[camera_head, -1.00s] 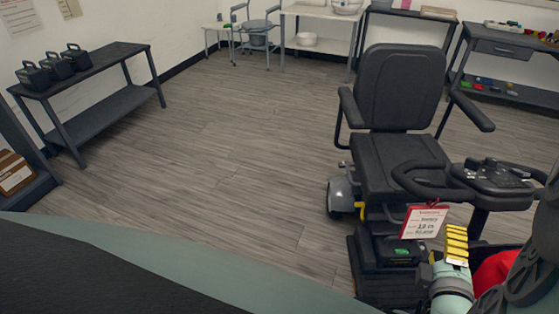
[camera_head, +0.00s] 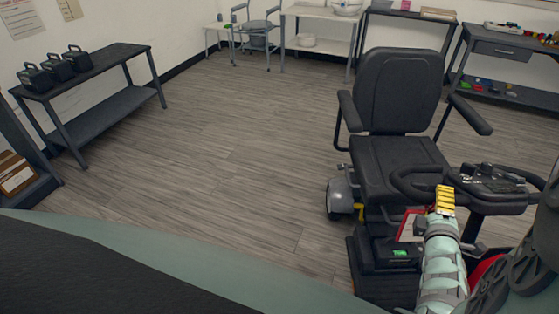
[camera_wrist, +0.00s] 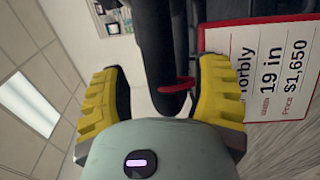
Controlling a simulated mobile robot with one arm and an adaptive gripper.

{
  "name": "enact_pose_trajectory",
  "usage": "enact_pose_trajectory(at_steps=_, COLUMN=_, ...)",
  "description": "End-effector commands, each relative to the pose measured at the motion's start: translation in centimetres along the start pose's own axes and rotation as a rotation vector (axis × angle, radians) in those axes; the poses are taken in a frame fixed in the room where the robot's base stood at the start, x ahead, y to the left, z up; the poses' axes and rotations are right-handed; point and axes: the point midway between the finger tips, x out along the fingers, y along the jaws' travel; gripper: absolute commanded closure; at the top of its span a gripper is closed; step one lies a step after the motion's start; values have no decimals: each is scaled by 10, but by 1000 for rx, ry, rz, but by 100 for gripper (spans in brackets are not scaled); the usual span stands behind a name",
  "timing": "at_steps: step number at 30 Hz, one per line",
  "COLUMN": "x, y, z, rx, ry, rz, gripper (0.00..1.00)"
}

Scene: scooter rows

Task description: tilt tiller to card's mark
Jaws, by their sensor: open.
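The scooter's tiller (camera_head: 490,188) has a black loop handlebar and a control panel, in front of the black seat at the right of the head view. A white, red-edged card (camera_wrist: 275,75) hangs by it and reads "19 in" and "$1,650"; in the head view the card (camera_head: 408,226) is partly hidden by my arm. My gripper (camera_head: 445,200) has yellow fingers and is at the near left part of the handlebar. In the wrist view my gripper (camera_wrist: 158,88) is open, with a black bar (camera_wrist: 155,55) between the fingers. Contact cannot be told.
The scooter's seat (camera_head: 400,165) and armrests stand just behind the tiller. Shelves and a commode chair (camera_head: 258,28) line the back wall. The floor at the middle left is clear.

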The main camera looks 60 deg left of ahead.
Motion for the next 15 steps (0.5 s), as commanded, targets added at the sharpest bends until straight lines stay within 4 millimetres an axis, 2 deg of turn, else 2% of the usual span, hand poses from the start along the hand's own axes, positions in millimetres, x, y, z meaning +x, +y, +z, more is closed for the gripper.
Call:
enact_pose_trajectory(at_steps=7, x=19, y=0, z=2, rx=-1, ry=-4, rz=1, gripper=38)
enact_pose_trajectory(at_steps=15, x=22, y=0, z=2, rx=-1, ry=-4, rz=0, gripper=38)
